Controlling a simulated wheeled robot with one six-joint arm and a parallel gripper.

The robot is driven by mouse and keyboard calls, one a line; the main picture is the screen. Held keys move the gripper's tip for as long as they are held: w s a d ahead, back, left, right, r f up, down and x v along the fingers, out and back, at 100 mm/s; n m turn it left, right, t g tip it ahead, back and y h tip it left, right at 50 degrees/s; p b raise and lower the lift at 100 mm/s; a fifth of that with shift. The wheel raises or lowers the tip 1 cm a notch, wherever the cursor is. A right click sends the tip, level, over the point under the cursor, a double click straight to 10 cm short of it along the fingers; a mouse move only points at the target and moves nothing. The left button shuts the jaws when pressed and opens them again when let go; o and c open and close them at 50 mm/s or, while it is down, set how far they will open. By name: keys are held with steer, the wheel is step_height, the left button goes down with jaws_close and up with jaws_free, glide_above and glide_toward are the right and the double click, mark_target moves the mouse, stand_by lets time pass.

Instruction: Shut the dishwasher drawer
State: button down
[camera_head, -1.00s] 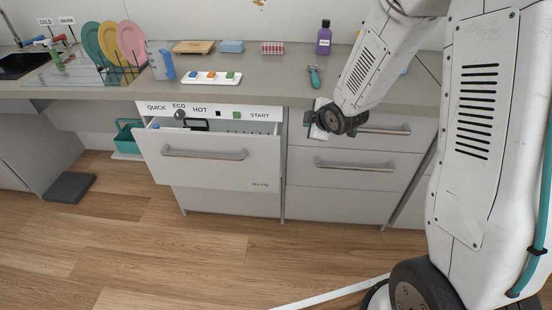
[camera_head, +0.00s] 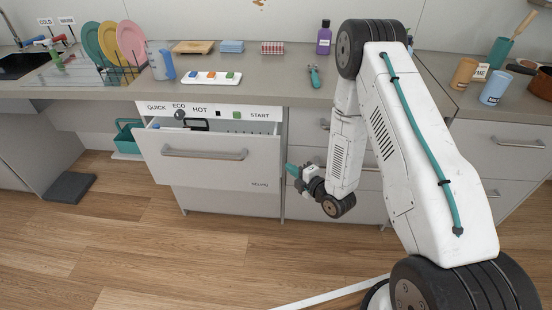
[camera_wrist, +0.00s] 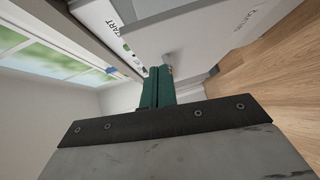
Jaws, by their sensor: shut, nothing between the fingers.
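The dishwasher drawer (camera_head: 200,172) is pulled partway out under the counter, with a horizontal bar handle (camera_head: 205,153) on its front. Dark items and a rack show inside its open top. A control strip (camera_head: 212,111) with QUICK, ECO, HOT and START labels is above it. My gripper (camera_head: 290,170), with teal fingers, is shut and empty just right of the drawer front, apart from it as far as I can tell. In the wrist view, my shut fingers (camera_wrist: 158,88) point toward the drawer front (camera_wrist: 240,22) and part of its handle.
Closed drawers (camera_head: 310,150) stand right of the dishwasher, behind my arm. The counter (camera_head: 270,90) above holds a button panel (camera_head: 212,78), a jug and a teal-handled tool. A dark mat (camera_head: 68,187) lies on the floor at left. The wooden floor in front is clear.

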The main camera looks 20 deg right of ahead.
steer(key=s+f+t, duration=0.1)
steer(key=s+f, duration=0.2)
glide_toward(269, 152)
steer(key=a, duration=0.3)
steer(key=shift+n+y, duration=0.3)
steer(key=shift+n, duration=0.1)
steer(key=w, duration=0.4)
steer(key=shift+w+d+f, duration=0.15)
steer(key=shift+d+f, duration=0.1)
steer(key=shift+w+d, duration=0.15)
steer(key=shift+w, duration=0.35)
